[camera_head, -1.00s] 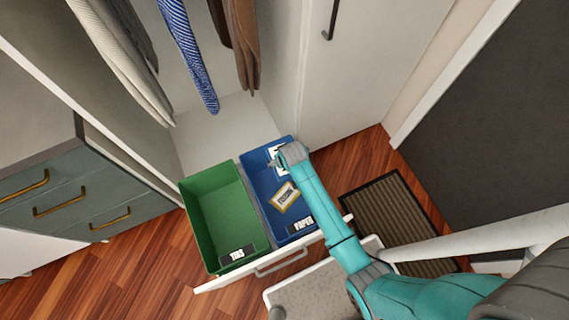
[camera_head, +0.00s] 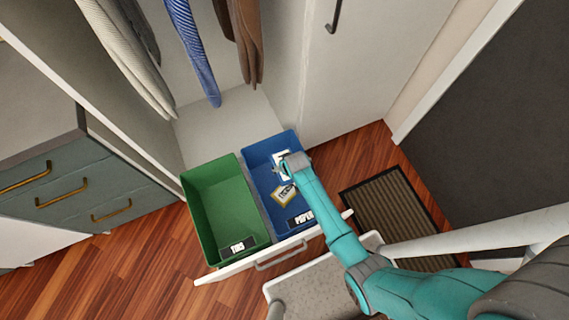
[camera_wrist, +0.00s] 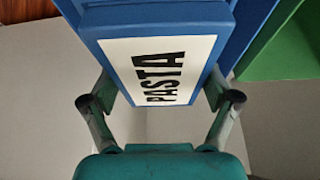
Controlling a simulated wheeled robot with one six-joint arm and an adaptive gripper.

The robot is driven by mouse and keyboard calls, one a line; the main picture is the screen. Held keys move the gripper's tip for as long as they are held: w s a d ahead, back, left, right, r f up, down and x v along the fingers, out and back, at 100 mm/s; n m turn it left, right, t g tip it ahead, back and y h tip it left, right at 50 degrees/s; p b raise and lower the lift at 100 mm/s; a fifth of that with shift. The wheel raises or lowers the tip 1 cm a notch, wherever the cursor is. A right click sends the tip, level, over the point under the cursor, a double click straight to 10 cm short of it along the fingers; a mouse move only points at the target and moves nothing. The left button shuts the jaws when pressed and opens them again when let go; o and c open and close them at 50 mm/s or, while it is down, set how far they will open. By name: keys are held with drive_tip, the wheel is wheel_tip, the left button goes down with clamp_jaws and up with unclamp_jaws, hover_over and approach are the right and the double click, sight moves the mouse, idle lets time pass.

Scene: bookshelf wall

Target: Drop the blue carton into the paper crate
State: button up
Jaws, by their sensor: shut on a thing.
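The blue carton (camera_wrist: 150,22) has a white PASTA label and fills the middle of the wrist view. My gripper (camera_wrist: 161,100) is shut on it, with one finger on either side. In the head view the carton's white label (camera_head: 280,160) shows beside my gripper (camera_head: 287,163), over the back part of the paper crate. The paper crate (camera_head: 258,155) is blue, with a PAPER label at its front. Carton and crate are alike in blue, so the carton's edges and its height over the crate floor are hard to tell.
A yellow-edged box (camera_head: 285,194) lies in the paper crate. Clothes (camera_head: 195,55) hang above. A cabinet (camera_head: 75,185) is at left and a doormat (camera_head: 395,215) at right.

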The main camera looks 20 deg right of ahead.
drive_tip(key=o, duration=0.9)
drive_tip(key=v, duration=1.2)
drive_tip(key=shift+a, duration=0.2)
